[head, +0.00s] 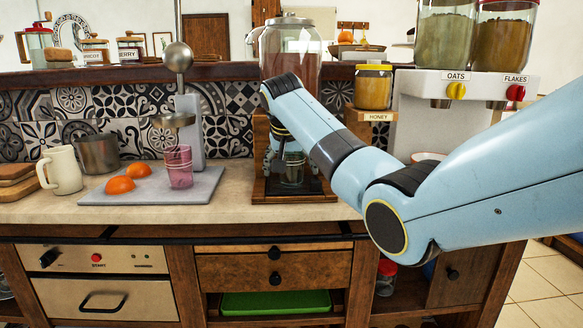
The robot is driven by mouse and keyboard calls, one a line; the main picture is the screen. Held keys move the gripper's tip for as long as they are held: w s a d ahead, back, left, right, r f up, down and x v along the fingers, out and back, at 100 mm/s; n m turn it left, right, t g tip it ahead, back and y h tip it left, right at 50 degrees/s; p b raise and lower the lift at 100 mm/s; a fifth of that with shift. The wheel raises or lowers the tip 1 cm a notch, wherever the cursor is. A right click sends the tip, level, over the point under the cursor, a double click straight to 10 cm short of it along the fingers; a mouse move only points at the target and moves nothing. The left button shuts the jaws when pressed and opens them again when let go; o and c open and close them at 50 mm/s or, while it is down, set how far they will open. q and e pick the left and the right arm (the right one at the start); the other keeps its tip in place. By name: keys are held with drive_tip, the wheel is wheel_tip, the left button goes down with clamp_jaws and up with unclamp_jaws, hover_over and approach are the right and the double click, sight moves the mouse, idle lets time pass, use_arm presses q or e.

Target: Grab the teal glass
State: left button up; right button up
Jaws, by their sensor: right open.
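The teal glass (292,176) stands upright on the dark base of the wooden drink dispenser stand, below the large glass jar (290,50). It is see-through and partly hidden by my right gripper. My right gripper (287,165) is open, with its fingers pointing down at the top of the glass. I cannot tell whether the fingers touch it. My right arm comes in from the right and crosses in front of the dispenser. My left gripper is not in view.
A pink glass (179,167) and orange halves (120,185) are on a grey board (150,192) left of the dispenser, by a juicer press (190,120). A cream pitcher (61,171) and metal pot (98,154) stand farther left. A honey jar (373,88) sits right of the dispenser.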

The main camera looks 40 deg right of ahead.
drive_tip(key=c, duration=1.4)
drive_tip(key=shift+r, duration=0.1)
